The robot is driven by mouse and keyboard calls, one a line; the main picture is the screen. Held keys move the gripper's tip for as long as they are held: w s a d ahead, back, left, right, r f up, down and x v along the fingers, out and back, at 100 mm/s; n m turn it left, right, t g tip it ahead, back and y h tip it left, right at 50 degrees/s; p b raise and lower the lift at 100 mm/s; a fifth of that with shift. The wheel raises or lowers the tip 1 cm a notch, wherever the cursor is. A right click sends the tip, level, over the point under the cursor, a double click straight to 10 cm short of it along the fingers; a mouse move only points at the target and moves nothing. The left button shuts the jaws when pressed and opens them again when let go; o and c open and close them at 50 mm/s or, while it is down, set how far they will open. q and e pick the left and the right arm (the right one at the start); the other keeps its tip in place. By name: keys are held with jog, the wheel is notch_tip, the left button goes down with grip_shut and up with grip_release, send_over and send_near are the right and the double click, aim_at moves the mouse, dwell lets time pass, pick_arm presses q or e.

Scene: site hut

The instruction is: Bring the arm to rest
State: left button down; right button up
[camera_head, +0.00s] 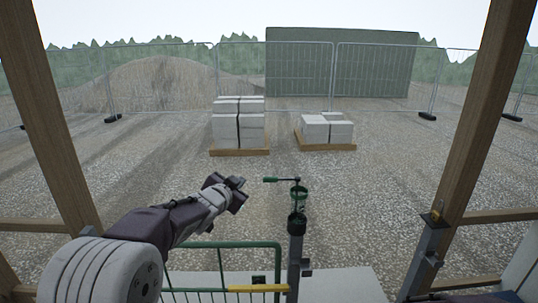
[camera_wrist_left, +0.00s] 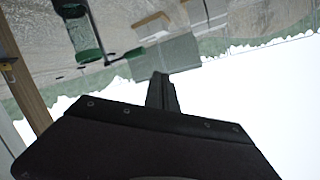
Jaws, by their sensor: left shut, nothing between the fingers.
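My left arm comes in from the left in the head view. It reaches forward over the green railing, and its left gripper (camera_head: 238,183) is shut and empty in the air. In the left wrist view the closed fingers (camera_wrist_left: 161,92) point away against the fence and pale sky, with nothing between them. A small gap shows between gripper and lever handle. My right gripper does not show.
A green railing (camera_head: 225,245) with a yellow bar (camera_head: 257,288) stands low in front. Wooden posts (camera_head: 55,130) (camera_head: 470,150) frame the opening. Outside, block stacks (camera_head: 238,130) (camera_head: 327,133) sit on pallets before a mesh fence (camera_head: 160,75). Open gravel lies between.

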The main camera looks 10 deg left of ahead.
pick_arm(q)
jog(key=s+f+n+g, duration=0.2)
jog(key=s+f+g, duration=0.2)
jog(key=s+f, duration=0.5)
jog(key=s+a+f+n+g+y, duration=0.1)
jog(key=s+f+n+g, duration=0.2)
jog(key=s, duration=1.1)
jog(key=s+f+n+g, duration=0.2)
jog(key=s+f+g, duration=0.4)
jog(key=s+f, duration=0.6)
notch_tip(320, 180, down, 3)
jog(key=shift+s+a+r+n+g+y, duration=0.2)
jog(key=shift+n+g+y, duration=0.1)
jog(key=shift+n+y, duration=0.1)
